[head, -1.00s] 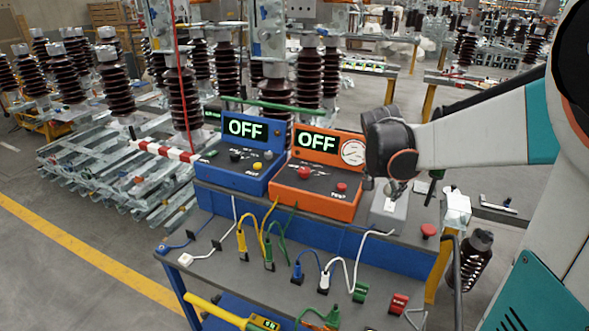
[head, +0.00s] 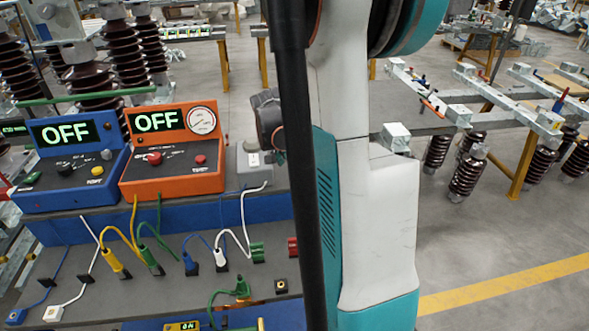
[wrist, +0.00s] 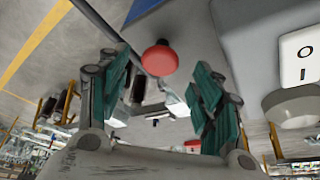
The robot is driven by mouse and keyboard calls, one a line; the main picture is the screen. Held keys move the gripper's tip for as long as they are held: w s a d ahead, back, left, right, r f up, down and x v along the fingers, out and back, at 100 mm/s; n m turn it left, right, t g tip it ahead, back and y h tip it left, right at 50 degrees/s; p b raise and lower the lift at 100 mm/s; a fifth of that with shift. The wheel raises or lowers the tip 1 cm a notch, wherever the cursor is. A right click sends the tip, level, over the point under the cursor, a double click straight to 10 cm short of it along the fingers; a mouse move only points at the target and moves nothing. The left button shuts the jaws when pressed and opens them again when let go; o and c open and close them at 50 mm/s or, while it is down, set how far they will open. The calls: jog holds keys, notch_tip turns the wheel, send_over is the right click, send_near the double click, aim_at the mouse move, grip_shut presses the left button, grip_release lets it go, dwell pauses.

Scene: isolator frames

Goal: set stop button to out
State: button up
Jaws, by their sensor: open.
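The stop button is a red mushroom-shaped button (wrist: 161,58) in the wrist view. It stands on a grey surface, beyond and roughly between the tips of my gripper (wrist: 158,75). My gripper is open, with one green-padded finger at each side and nothing held. The fingers look apart from the button. I cannot tell from this view how far the button sticks out.
A white O/I rocker switch (wrist: 303,58) on a grey box is right of the button. An orange box (head: 172,178) and a blue box (head: 68,183), both reading OFF, stand on the bench. Several plugged cables hang in front. Open floor (head: 480,235) lies right.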

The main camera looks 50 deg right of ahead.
jog(key=shift+x, duration=1.35)
jog(key=shift+c, duration=0.3)
jog(key=shift+a, duration=0.1)
grip_shut()
jog(key=shift+r+p, duration=0.35)
jog(key=shift+r, duration=0.65)
jog(key=shift+o, duration=0.3)
grip_release()
jog(key=v, duration=1.1)
jog(key=shift+r, duration=0.45)
jog(key=shift+a, duration=0.15)
